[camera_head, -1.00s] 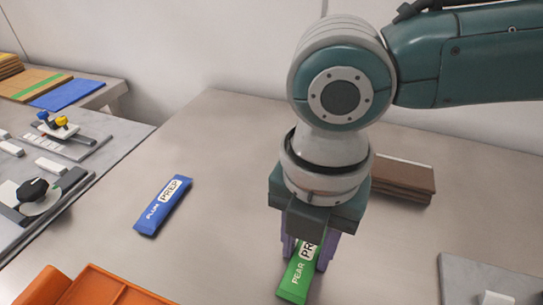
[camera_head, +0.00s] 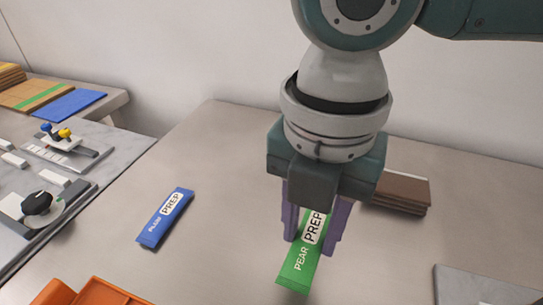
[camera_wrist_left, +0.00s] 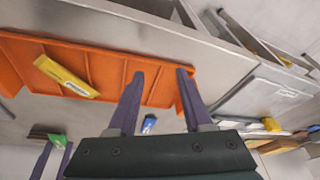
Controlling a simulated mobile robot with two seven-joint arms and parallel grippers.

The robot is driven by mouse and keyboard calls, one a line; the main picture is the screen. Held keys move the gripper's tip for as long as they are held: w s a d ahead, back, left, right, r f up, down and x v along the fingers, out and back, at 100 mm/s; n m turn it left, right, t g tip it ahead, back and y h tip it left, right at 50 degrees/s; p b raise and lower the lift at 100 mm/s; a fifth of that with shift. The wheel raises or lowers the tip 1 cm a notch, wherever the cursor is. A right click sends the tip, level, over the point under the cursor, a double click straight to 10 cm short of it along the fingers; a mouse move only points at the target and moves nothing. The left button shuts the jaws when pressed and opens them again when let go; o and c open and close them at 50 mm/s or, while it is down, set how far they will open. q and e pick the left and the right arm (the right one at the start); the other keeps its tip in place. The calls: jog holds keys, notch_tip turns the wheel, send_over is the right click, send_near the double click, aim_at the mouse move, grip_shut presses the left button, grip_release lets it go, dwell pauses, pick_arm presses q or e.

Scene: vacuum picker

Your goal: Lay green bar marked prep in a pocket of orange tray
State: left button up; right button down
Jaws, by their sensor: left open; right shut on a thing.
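The green bar (camera_head: 297,268), marked PEAR PREP, is held in my right gripper (camera_head: 313,241). Its purple fingers are shut on the bar's sides, and the near end sticks out toward the camera. The bar appears slightly above the table. The orange tray (camera_head: 97,293) shows only a corner at the bottom left of the head view. The left wrist view shows more of the tray (camera_wrist_left: 108,70), with ribs between pockets and a yellow bar (camera_wrist_left: 68,78) lying slanted in it. My left gripper (camera_wrist_left: 160,75) is open and empty over the tray's edge.
A blue bar (camera_head: 165,217) marked PREP lies on the table left of the green bar. A brown stack (camera_head: 400,193) stands behind my right gripper. A grey plate (camera_head: 480,287) is at the lower right. A side bench (camera_head: 75,150) with fixtures is at left. Table between is clear.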

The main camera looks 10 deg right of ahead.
notch_tip(320, 180, up, 14)
jog(key=p, duration=0.2)
notch_tip(320, 180, up, 11)
jog(key=m+p, duration=0.7)
jog(key=m, duration=0.8)
send_over(311, 237)
jog(key=w+d, duration=0.1)
jog(key=d, duration=0.3)
jog(key=d+r+m+p, duration=0.45)
jog(key=r+m, duration=0.45)
jog(key=m, duration=0.4)
jog(key=s+r+p, duration=0.2)
jog(key=r+p, duration=1.5)
jog(key=p, duration=0.2)
jog(key=s+a+r+p, duration=0.1)
jog(key=s+r+p, duration=0.2)
jog(key=r+p, duration=1.5)
jog(key=shift+s+m+p, duration=0.25)
jog(key=shift+m+p, duration=0.05)
jog(key=shift+p, duration=0.3)
